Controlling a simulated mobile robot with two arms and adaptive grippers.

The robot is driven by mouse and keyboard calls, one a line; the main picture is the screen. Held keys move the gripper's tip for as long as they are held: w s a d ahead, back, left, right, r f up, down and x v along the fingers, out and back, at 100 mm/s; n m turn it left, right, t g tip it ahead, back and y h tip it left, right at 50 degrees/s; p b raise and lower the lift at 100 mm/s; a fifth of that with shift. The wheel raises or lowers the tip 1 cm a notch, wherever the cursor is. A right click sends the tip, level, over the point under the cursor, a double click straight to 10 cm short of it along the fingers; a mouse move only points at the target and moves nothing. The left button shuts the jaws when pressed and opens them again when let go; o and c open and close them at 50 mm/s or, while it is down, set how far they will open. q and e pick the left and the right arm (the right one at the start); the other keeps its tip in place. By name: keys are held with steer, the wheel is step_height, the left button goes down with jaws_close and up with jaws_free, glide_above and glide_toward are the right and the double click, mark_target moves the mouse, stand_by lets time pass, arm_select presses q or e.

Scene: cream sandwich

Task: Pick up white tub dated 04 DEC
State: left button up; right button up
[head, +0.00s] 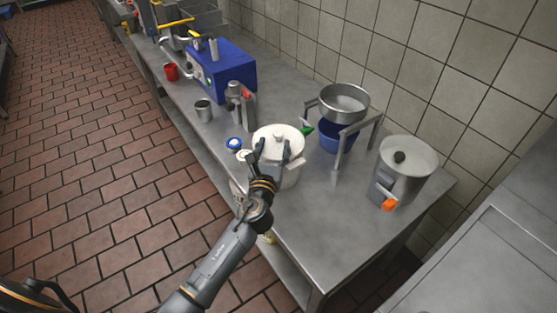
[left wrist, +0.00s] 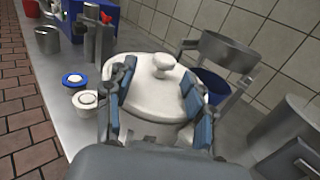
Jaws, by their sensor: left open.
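A large white lidded vessel (head: 279,134) with a knob stands on the steel counter; it also fills the middle of the left wrist view (left wrist: 160,84). Two small round white containers are beside it on the left: one has a blue top (left wrist: 75,79), and the other is a white tub (left wrist: 87,101) nearer to me. No date can be read on any of them. My left gripper (head: 272,150) is open, its fingers over the near part of the large vessel's lid. Contact cannot be told. My right gripper is not in view.
A steel pan on a stand (head: 344,103) has a blue bucket (head: 337,137) below. A steel urn (head: 402,170) with an orange tap is at right. A metal cup (head: 203,110), a grey flask (head: 240,104) and a blue box (head: 223,72) stand farther back. The front-right counter is clear.

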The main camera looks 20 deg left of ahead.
mark_target(278, 137)
arm_select(q)
steer(key=shift+w+a+r, duration=0.1)
steer(key=shift+w+r, duration=0.05)
steer(key=shift+w, duration=2.6)
jaws_close()
steer(key=shift+r, duration=0.1)
